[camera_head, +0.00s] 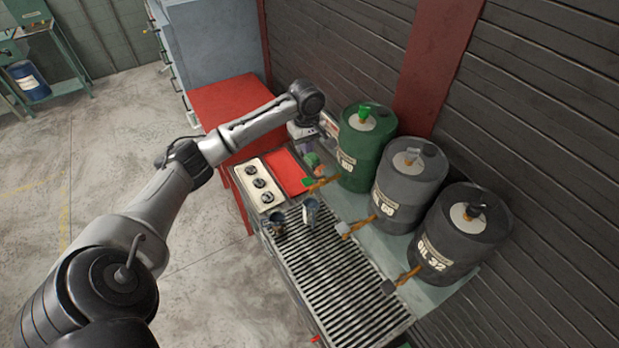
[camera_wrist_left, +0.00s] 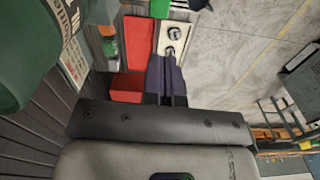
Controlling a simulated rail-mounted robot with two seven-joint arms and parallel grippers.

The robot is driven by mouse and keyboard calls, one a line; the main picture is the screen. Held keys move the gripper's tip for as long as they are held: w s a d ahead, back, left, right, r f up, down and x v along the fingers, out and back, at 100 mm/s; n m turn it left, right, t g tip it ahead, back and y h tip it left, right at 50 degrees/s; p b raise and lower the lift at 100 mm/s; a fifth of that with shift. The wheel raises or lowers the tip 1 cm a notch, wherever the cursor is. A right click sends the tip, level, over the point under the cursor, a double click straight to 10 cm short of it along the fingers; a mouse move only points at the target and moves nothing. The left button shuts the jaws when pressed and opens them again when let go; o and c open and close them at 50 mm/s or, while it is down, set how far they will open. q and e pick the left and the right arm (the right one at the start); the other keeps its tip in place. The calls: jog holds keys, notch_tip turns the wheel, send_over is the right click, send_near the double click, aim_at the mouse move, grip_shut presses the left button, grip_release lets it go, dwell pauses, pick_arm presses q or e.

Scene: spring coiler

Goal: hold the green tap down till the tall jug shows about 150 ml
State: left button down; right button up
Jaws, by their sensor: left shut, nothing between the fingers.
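The green drum (camera_head: 362,158) stands at the back left of the drum row, with a brown spout and a green-handled tap (camera_head: 308,182) at its front. Two small jugs stand on the slatted grate: a taller, pale one (camera_head: 311,211) below the green tap and a darker one (camera_head: 278,222) to its left. Their level marks are too small to read. My left gripper (camera_head: 306,147) is shut and empty, left of the green drum and behind the tap, apart from it. In the left wrist view, its dark fingers (camera_wrist_left: 166,75) lie together, and the green drum is at the upper left.
Two grey drums (camera_head: 411,173) (camera_head: 460,234) with their own taps stand right of the green one. A cream panel with dials (camera_head: 261,181) and a red pad (camera_head: 290,172) lie beside the grate (camera_head: 340,290). A red cabinet (camera_head: 225,100) and dark wall stand behind.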

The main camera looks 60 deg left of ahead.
aim_at(308, 182)
pick_arm(q)
jog(key=shift+n, duration=0.5)
pick_arm(e)
jog(key=shift+d, duration=0.35)
pick_arm(q)
notch_tip(308, 182, down, 12)
jog(key=shift+d+f+p, duration=0.1)
jog(key=shift+f+p, duration=0.05)
jog(key=shift+p, duration=0.8)
jog(key=shift+f, duration=0.9)
pick_arm(e)
jog(key=shift+a+r, duration=0.15)
jog(key=shift+r, duration=0.8)
